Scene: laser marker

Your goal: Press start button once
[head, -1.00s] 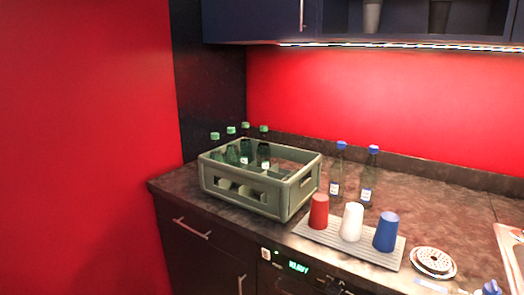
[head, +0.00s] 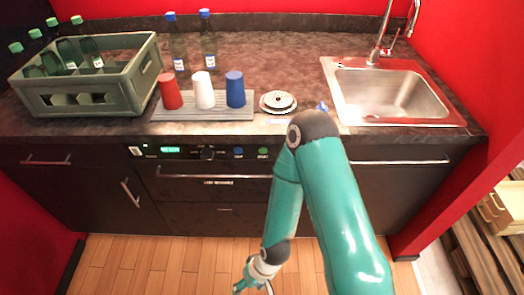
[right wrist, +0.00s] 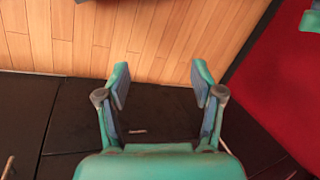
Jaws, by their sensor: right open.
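A dark front panel under the counter carries a lit green display (head: 170,149), a dark knob (head: 208,153), a blue button (head: 238,152) and a green button (head: 263,152). The labels by the buttons are too small to read, so I cannot confirm which is the start button. My right gripper (head: 254,287) hangs low at the bottom edge of the head view, well below the panel and partly cut off. In the right wrist view the right gripper (right wrist: 161,75) is open and empty, with dark cabinet fronts and wood floor behind it. My left gripper is not in view.
A sink (head: 395,95) is at the right. A handled drawer (head: 215,185) lies below the panel.

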